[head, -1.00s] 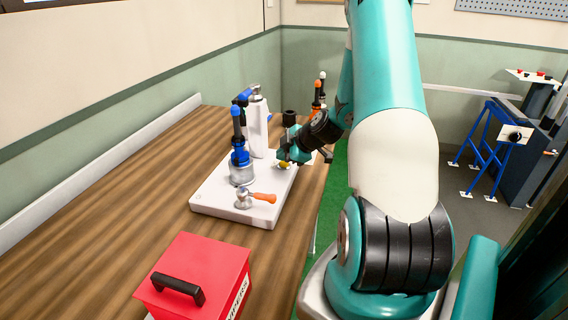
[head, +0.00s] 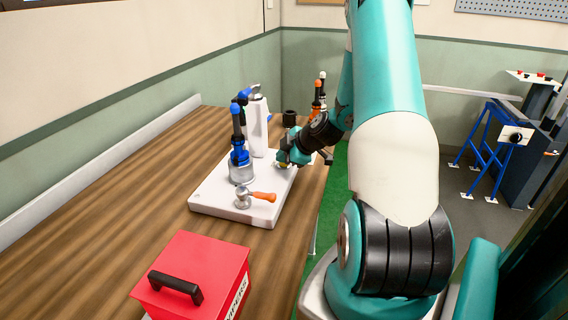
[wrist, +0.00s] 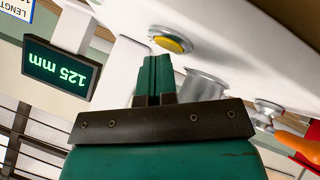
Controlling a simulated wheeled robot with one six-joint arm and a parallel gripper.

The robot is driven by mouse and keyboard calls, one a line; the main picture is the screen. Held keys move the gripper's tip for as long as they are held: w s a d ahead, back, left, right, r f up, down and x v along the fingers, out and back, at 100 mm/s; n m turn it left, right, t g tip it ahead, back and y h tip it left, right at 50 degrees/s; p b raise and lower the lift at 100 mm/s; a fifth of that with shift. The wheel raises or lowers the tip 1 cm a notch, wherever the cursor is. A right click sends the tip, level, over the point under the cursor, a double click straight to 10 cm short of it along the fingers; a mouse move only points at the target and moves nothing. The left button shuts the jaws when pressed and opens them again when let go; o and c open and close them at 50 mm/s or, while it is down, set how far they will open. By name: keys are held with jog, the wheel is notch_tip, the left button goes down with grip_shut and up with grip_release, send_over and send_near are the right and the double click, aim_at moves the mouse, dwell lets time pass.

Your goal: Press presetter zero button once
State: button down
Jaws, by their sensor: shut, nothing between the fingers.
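The presetter is a white base plate (head: 216,197) with a white column (head: 258,128), on the wooden bench. Its yellow round button (wrist: 172,43), in a pale ring, shows in the wrist view just beyond my fingertips. In the head view the button is mostly hidden by my gripper (head: 284,160), which is low over the plate's right side. In the wrist view my gripper (wrist: 155,62) has its fingers together and holds nothing. The tips are very close to the button; I cannot tell whether they touch. A display (wrist: 60,66) reads 125 mm, upside down.
A red box (head: 205,265) sits nearer on the bench. A dark cup-like piece (head: 290,117) is behind. Bench to the left is clear.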

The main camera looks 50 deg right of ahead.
jog(key=shift+r, duration=0.1)
dwell(0.3)
jog(key=shift+r+p, duration=0.4)
jog(key=shift+r, duration=0.35)
jog(key=shift+r, duration=0.1)
jog(key=shift+r+p, duration=1.25)
jog(key=shift+r, duration=1.2)
